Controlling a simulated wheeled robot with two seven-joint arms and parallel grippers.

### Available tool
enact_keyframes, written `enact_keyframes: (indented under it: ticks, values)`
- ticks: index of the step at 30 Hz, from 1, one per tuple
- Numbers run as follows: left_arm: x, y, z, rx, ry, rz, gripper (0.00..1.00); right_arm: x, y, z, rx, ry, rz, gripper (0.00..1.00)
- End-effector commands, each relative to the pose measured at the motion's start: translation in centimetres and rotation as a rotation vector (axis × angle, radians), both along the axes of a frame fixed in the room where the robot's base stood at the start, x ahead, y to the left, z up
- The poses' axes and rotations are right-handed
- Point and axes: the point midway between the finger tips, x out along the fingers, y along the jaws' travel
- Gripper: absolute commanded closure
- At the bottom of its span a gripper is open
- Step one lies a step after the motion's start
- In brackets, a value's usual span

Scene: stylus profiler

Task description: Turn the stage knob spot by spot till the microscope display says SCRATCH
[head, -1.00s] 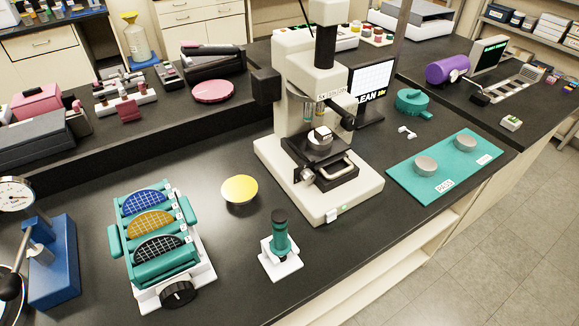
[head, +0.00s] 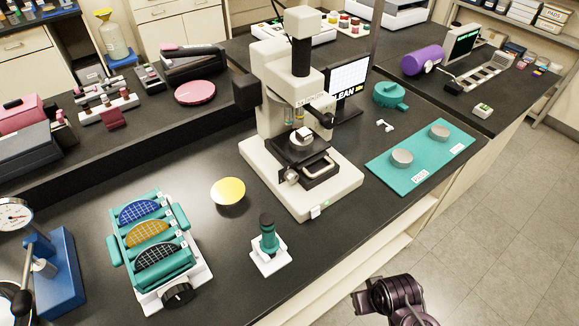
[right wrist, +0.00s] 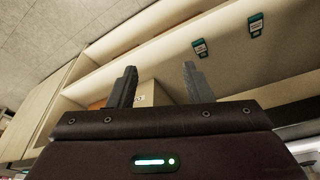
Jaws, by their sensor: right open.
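The white microscope (head: 262,125) stands on the black bench. Its stage (head: 299,151) carries a small pale sample, and a stage knob (head: 292,176) shows at the stage's front left. The display (head: 350,82) behind it reads "CLEAN", partly hidden by the microscope. My right arm shows at the lower right of the head view, off the front of the bench and well away from the knob. In the right wrist view my right gripper (right wrist: 158,85) is open and empty, its two fingers apart, facing the shelves under the bench. My left gripper is not in view.
A teal mat (head: 420,158) with two grey pads lies right of the microscope. A green-topped tool (head: 268,245) on a white base, a yellow disc (head: 228,191) and a teal wafer rack (head: 150,245) stand to the left. The bench front between tool and mat is clear.

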Motion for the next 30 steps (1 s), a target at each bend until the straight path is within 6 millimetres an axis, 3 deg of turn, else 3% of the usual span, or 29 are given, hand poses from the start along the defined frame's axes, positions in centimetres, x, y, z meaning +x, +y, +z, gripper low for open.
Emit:
enact_keyframes:
  ticks: [1, 9, 10, 23, 30]
  values:
    - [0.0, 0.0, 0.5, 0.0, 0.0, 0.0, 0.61, 0.2, 0.1, 2.0, 0.0, -0.008, 0.004, 0.55]
    - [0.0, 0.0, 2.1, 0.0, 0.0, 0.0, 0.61, 1.4, 1.6, 11.0, -0.004, -0.028, 0.106, 0.55]
    - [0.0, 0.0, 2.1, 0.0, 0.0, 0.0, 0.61, 1.7, 2.0, 11.5, -0.006, -0.026, 0.134, 0.55]
    - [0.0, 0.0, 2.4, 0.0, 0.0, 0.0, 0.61, 7.6, 8.2, 12.1, -0.058, 0.001, 0.548, 0.55]
    - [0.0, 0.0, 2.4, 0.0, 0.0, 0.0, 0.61, 14.0, 14.6, 12.5, -0.17, 0.022, 0.979, 0.55]
